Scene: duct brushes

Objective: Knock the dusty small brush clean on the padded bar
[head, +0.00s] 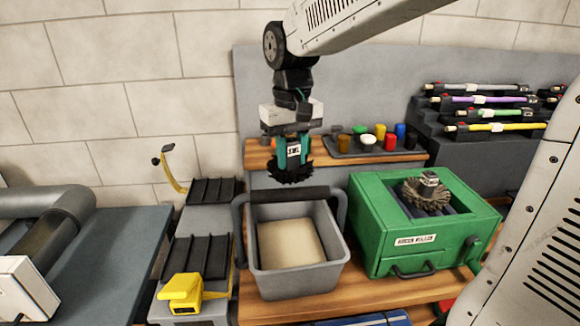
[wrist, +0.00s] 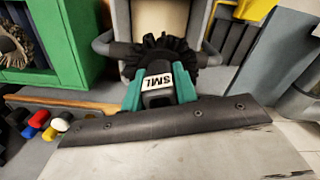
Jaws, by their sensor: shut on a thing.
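My gripper (head: 292,152) has its teal fingers shut on the small brush (head: 290,173), which has black bristles and a white SML label. The bristles point down, just above the black padded bar (head: 287,195) across the top of a grey bin (head: 300,283). I cannot tell whether they touch it. Dust on the bristles is too small to tell.
Black ribbed racks (head: 205,255) and a yellow block (head: 183,290) are on the left. Coloured caps (head: 368,140) stand on a wooden shelf behind. Coloured rods (head: 490,100) lie on a rack at the right.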

